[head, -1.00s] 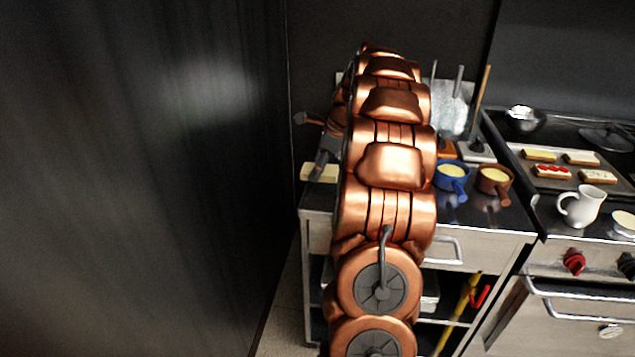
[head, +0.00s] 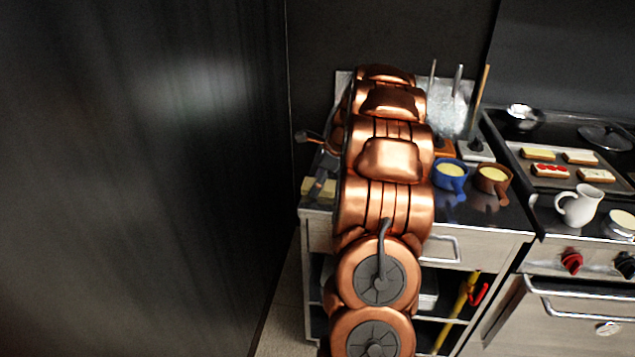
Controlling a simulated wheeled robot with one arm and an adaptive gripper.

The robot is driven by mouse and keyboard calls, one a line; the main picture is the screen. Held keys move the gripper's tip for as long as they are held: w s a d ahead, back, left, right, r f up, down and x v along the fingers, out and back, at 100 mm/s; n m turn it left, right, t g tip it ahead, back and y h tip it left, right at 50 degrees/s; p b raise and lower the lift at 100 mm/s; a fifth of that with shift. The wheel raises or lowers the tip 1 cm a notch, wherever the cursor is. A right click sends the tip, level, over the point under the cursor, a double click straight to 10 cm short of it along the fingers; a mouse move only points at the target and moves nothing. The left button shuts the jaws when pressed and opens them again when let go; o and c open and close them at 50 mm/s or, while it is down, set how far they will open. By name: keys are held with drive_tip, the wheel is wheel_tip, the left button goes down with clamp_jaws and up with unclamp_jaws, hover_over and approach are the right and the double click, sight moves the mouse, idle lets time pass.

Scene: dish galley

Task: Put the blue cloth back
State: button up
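I see no blue cloth in the head view. My copper arm fills the middle of the view and hides part of the counter behind it. My gripper (head: 321,181) shows as dark grey parts at the left side of the arm, low over the left end of the counter (head: 330,203). It overlaps a pale yellow block (head: 309,187) in the picture; I cannot tell whether it touches it. Whether the gripper is open or holds anything is too small and hidden to tell.
A blue pot (head: 450,177) and a brown pot (head: 493,181) stand just right of my arm. Behind them is a clear utensil holder (head: 447,112). A white jug (head: 580,206) and a tray of pastries (head: 530,160) are further right. A dark wall (head: 140,180) fills the left.

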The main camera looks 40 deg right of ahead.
drive_tip(key=shift+o, duration=1.2)
drive_tip(key=b+v, duration=0.1)
drive_tip(key=v, duration=1.1)
drive_tip(key=shift+b, duration=0.4)
drive_tip(key=shift+w+a+r, duration=0.1)
drive_tip(key=shift+a+r, duration=0.05)
drive_tip(key=s+a+f+n+g, duration=0.1)
drive_tip(key=s+a+n+g, duration=0.15)
drive_tip(key=a+n, duration=0.8)
drive_tip(key=s+a+n+g, duration=0.1)
drive_tip(key=s+a+n, duration=0.25)
drive_tip(key=a, duration=1.45)
drive_tip(key=s+a+f+n+h, duration=0.1)
drive_tip(key=s+a+f+n, duration=0.1)
drive_tip(key=s+n, duration=0.3)
drive_tip(key=s+a+f+n+g, duration=0.1)
drive_tip(key=s+a+f+n, duration=0.2)
drive_tip(key=s, duration=0.6)
drive_tip(key=s+a+f+n+g+h, duration=0.1)
drive_tip(key=s+a+f+n, duration=0.2)
drive_tip(key=s+a+n, duration=0.3)
drive_tip(key=shift+s+f+n+h, duration=0.15)
drive_tip(key=shift+s+n+h, duration=0.15)
drive_tip(key=shift+s+n, duration=0.15)
